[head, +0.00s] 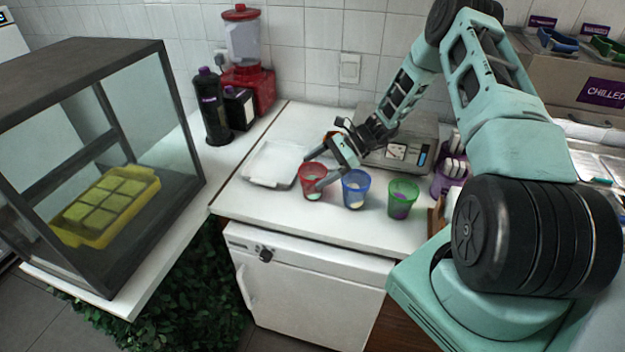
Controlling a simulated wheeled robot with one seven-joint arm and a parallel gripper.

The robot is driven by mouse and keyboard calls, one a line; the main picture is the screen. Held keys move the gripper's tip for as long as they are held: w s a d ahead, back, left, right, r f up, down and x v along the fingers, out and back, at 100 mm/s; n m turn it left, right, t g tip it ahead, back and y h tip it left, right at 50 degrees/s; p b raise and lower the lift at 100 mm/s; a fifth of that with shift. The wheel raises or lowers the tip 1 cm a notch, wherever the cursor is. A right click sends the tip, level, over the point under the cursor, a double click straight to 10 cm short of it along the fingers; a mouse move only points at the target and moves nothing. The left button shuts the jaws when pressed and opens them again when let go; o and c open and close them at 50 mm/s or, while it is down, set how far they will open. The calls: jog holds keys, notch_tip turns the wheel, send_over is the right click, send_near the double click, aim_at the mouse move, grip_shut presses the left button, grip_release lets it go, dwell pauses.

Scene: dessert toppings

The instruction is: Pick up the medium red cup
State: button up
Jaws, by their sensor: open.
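The red cup (312,187) stands upright on the white counter, at the left end of a row of three see-through cups. Something pale lies in its bottom. My gripper (313,172) is open at the red cup, with one finger reaching past its back rim and the other across its front side. I cannot tell whether either finger touches the cup. A blue cup (355,190) stands just to the right, close to the gripper, and a green cup (402,200) stands further right.
A white tray (262,166) lies left of the red cup. A scale (420,158) stands behind the cups, under my arm. A purple container (447,182) stands right of the green cup. A glass case (185,130) and a red blender (245,75) are further left. The counter in front is clear.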

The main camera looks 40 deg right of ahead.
jog(key=shift+x, duration=1)
jog(key=c, duration=1.1)
